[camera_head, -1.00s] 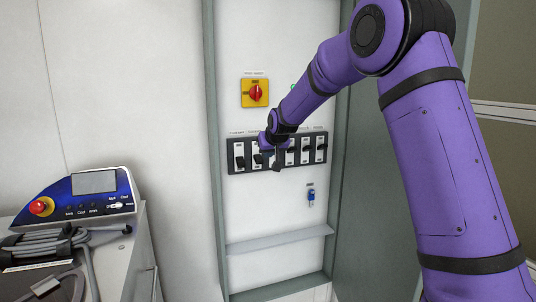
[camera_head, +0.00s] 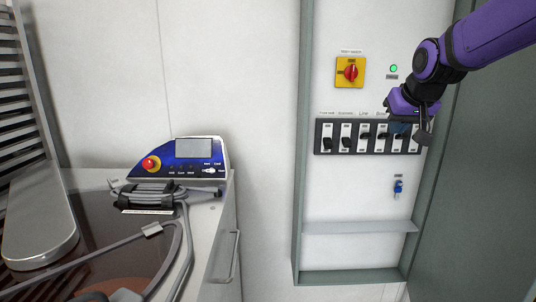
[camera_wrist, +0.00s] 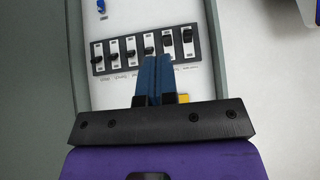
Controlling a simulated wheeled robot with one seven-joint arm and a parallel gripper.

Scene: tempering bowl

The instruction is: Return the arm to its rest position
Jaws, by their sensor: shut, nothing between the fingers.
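My gripper (camera_head: 423,130) is at the end of the purple arm at the right of the head view, in front of the right part of a black switch strip (camera_head: 345,138). The gripper hides some of the switches there. In the wrist view, its blue fingers (camera_wrist: 153,78) are together with nothing between them. The switch strip also shows in the wrist view (camera_wrist: 127,48), beyond the fingertips; I cannot tell the exact gap.
The recessed panel also holds a red rotary switch on a yellow plate (camera_head: 350,72), a green lamp (camera_head: 393,69), a blue key-like item (camera_head: 398,188) and a ledge (camera_head: 360,227). A control pendant (camera_head: 185,160) and cables sit on a cabinet at left. Bare wall lies between.

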